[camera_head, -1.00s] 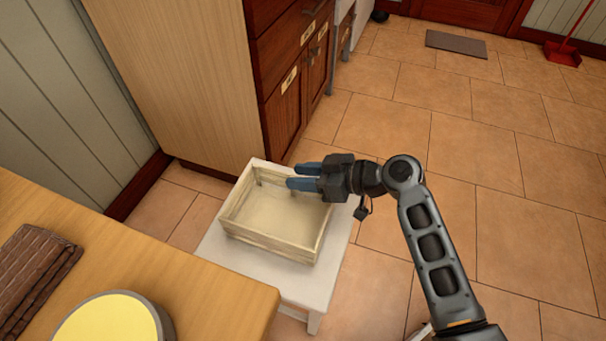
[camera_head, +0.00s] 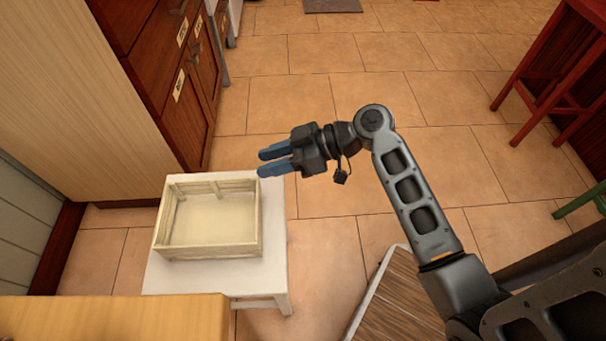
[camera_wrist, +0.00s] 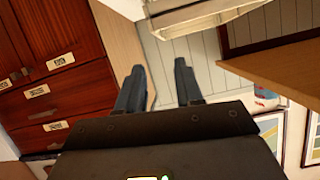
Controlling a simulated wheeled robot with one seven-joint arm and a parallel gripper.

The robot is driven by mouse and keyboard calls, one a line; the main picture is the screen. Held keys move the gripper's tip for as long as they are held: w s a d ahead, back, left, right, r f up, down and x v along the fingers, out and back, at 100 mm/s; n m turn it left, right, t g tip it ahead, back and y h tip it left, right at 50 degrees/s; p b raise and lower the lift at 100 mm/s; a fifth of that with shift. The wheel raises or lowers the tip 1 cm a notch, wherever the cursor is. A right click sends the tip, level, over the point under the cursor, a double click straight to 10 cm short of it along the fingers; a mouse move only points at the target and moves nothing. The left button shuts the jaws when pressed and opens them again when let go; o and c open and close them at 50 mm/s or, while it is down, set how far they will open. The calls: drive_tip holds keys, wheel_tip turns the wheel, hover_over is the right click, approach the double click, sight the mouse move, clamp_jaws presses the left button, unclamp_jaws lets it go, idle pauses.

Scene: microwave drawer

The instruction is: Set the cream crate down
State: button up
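The cream crate (camera_head: 210,247) rests upright and empty on a small white table (camera_head: 268,280) at the lower left of the head view. My gripper (camera_head: 268,161) is open and empty, to the right of and above the crate, clear of its rim. In the wrist view, my gripper's two blue-grey fingers (camera_wrist: 158,88) stand apart with nothing between them. A cream slatted edge (camera_wrist: 205,14), likely the crate, shows at the top of the wrist view.
A wooden cabinet (camera_head: 190,110) with drawers stands behind the white table. A wooden tabletop (camera_head: 120,318) is in front. A slatted wooden surface (camera_head: 395,300) lies at lower middle, and a red stool (camera_head: 560,85) stands at the right. Tiled floor is open behind my arm.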

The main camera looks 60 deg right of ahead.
drive_tip(key=s+a+f+m+h, duration=0.3)
drive_tip(key=s+h, duration=0.1)
drive_tip(key=s, duration=0.3)
drive_tip(key=s+a+f+m+h, duration=0.2)
drive_tip(key=s+f+m+h, duration=0.1)
drive_tip(key=s, duration=0.4)
drive_tip(key=s+a+r+t, duration=0.2)
drive_tip(key=s+r, duration=0.4)
drive_tip(key=r, duration=0.2)
drive_tip(key=s+a+r+t+h, duration=0.1)
drive_tip(key=s+r+t, duration=0.1)
drive_tip(key=s+r, duration=0.4)
wheel_tip(320, 180, up, 3)
drive_tip(key=shift+a+f, duration=0.1)
drive_tip(key=shift+a, duration=0.3)
drive_tip(key=shift+s+a, duration=0.1)
drive_tip(key=shift+a, duration=0.05)
